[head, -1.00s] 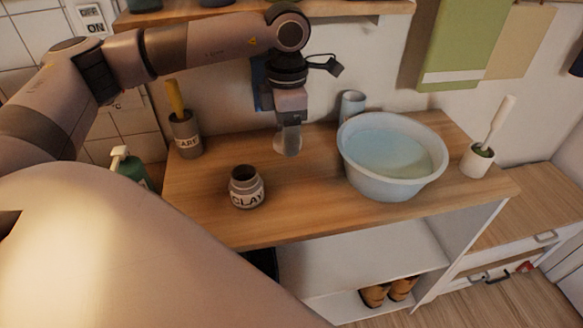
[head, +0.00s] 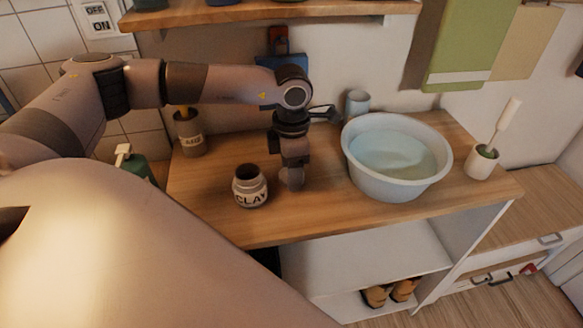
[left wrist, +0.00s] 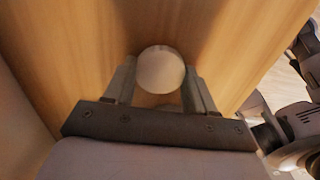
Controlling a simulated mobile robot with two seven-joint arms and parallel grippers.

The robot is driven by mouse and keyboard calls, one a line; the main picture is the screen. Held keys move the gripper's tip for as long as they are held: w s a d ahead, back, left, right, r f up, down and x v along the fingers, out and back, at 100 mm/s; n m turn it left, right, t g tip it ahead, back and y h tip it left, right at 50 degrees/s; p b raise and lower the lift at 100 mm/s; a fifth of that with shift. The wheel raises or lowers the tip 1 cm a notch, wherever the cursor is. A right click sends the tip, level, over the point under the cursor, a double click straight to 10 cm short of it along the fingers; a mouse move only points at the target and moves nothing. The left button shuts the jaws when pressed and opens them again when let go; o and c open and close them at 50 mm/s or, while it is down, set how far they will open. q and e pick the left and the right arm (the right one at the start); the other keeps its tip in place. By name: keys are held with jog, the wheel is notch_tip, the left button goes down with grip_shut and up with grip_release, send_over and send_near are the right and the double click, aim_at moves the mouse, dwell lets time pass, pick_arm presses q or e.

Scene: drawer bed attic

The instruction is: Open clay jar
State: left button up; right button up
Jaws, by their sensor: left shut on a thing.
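The clay jar (head: 251,188) stands upright on the wooden top, labelled CLAY. Its mouth shows dark and uncovered. My left gripper (head: 291,180) points down just right of the jar, low over the wooden top and apart from the jar. In the left wrist view my left gripper (left wrist: 160,85) is shut on a round pale lid-like piece (left wrist: 160,69), with a finger on each side. In the head view this piece is mostly hidden by the fingers, and I cannot tell whether it touches the wood. My right gripper is not in view.
A basin of water (head: 397,160) stands to the right, with a grey cup (head: 357,103) behind it and a brush in a white holder (head: 482,161) beyond. A labelled pot (head: 189,134) and a green pump bottle (head: 133,163) are at left. The front strip of the wooden top (head: 330,215) is clear.

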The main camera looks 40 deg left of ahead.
pick_arm(q)
jog(key=o, duration=1.2)
jog(key=shift+f, duration=0.1)
jog(key=shift+c, duration=0.2)
jog(key=shift+r, duration=0.2)
notch_tip(320, 180, up, 12)
jog(key=shift+f, duration=0.1)
